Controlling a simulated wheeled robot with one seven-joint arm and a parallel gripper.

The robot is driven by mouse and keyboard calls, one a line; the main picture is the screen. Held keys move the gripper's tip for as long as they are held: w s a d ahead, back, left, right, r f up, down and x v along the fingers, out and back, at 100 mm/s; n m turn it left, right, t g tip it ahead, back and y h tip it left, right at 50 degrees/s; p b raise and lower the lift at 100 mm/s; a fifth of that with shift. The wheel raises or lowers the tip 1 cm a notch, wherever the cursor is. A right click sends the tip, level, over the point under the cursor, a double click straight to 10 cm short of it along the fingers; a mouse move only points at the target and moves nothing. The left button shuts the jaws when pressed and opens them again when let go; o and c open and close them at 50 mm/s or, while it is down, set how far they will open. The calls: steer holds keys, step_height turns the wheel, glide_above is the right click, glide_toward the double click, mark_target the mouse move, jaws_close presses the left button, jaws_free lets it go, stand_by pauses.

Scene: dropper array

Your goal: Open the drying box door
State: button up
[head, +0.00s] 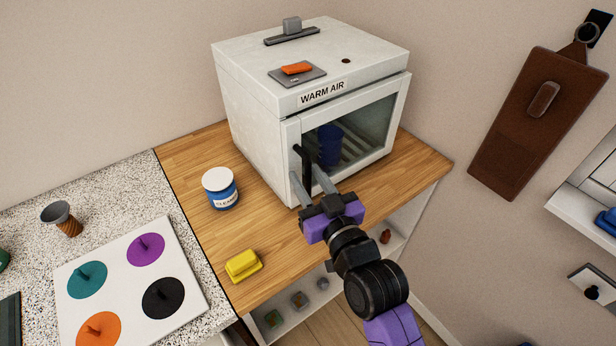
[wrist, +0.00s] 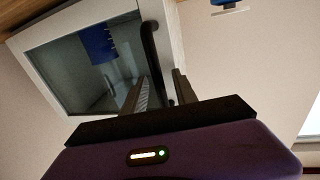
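The white drying box (head: 250,110), labelled WARM AIR, stands on the wooden counter. Its glass-fronted door (head: 365,115) looks shut, and it also shows in the wrist view (wrist: 60,30). The door's black upright handle (head: 302,158) is at the door's left edge in the head view; in the wrist view the handle (wrist: 149,50) is a curved bar. My gripper (head: 308,180) is in front of the handle with its fingers apart. In the wrist view the handle lies between the two fingers (wrist: 155,82); contact cannot be told. A blue container (head: 329,145) shows behind the glass.
A blue jar with a white lid (head: 221,188) and a yellow block (head: 243,265) stand on the counter left of my arm. An orange switch (head: 296,68) is on the box top. A board with coloured discs (head: 130,285) lies on the speckled worktop. A brown holder (head: 535,120) hangs at right.

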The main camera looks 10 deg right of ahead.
jaws_close()
stand_by(1.3)
